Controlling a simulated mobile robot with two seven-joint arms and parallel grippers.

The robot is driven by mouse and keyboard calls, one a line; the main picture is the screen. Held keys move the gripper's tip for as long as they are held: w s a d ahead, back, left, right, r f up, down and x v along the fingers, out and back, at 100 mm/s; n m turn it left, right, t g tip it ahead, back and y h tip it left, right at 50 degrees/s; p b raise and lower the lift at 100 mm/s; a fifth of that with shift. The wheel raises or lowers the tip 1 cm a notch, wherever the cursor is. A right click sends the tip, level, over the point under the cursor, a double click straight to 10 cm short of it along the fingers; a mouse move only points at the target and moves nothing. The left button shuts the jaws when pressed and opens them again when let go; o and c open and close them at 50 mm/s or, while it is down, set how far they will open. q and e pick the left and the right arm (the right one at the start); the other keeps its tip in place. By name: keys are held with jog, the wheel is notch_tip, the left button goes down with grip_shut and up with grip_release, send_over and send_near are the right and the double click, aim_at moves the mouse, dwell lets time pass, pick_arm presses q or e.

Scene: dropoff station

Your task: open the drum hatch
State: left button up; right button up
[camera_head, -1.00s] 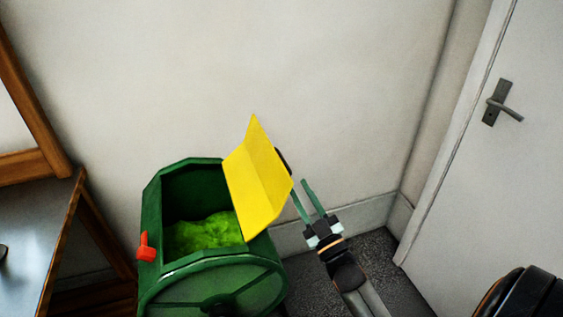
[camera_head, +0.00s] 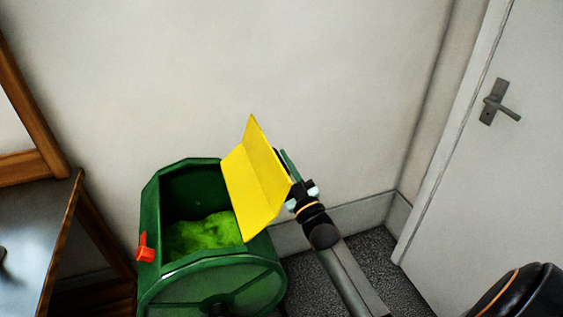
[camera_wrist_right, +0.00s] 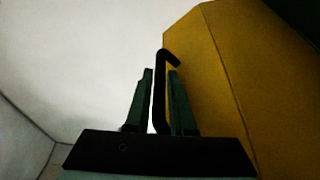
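The green drum (camera_head: 215,285) stands at lower left in the head view, with bright green material (camera_head: 205,233) inside its opening. The yellow hatch (camera_head: 256,175) stands raised at the opening's right side, so the opening is uncovered. My right gripper (camera_head: 287,165) is behind the hatch's right side, its fingertips partly hidden. My left gripper is in neither view.
A red latch (camera_head: 145,247) is on the drum's left side. A table (camera_head: 40,220) with a wooden edge stands at left. The wall is close behind the drum. A door (camera_head: 490,190) is at right, with grey floor (camera_head: 370,260) between.

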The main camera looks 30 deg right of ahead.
grip_shut()
dwell(1.2)
